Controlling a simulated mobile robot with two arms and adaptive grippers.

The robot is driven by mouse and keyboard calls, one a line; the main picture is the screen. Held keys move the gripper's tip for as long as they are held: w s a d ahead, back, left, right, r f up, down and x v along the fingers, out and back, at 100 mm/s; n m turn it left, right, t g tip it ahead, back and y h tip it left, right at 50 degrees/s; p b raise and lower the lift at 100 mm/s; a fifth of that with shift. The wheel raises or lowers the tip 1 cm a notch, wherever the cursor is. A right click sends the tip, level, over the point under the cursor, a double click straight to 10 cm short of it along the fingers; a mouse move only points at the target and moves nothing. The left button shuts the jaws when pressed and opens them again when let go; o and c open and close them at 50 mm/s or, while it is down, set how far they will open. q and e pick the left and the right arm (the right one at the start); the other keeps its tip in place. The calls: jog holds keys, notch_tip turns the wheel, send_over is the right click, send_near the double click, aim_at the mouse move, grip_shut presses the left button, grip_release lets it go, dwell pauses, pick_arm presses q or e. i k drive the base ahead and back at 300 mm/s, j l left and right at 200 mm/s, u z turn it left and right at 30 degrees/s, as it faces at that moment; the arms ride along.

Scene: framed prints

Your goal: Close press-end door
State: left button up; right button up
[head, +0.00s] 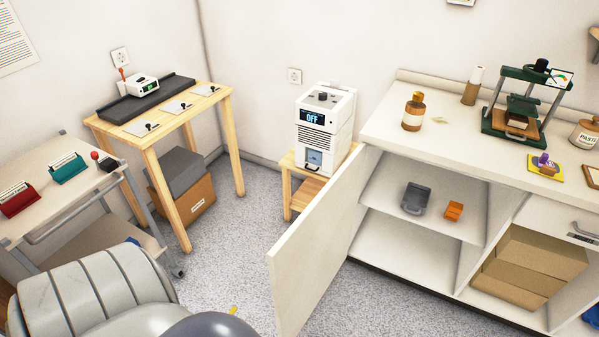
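A pale cabinet door (322,245) stands wide open in the head view, swung out from the left end of the white counter cabinet (385,256) into the room. Its near edge reaches toward the bottom of the picture. The open bay behind it shows a shelf (385,202) with a grey tray-like item (416,199) and a small orange item (453,211). A green press (517,110) stands on the countertop to the right.
Brown boxes (528,268) fill the open bay at right. A white machine reading OFF (326,126) stands on a low wooden stand behind the door. A wooden table (168,130) and a cart (75,185) are at left. Speckled floor (225,250) left of the door is clear.

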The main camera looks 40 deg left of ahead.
aim_at(303, 263)
jog(key=j+z, duration=0.25)
jog(key=j, duration=1.05)
jog(key=j+z, duration=0.25)
jog(key=j, duration=1.05)
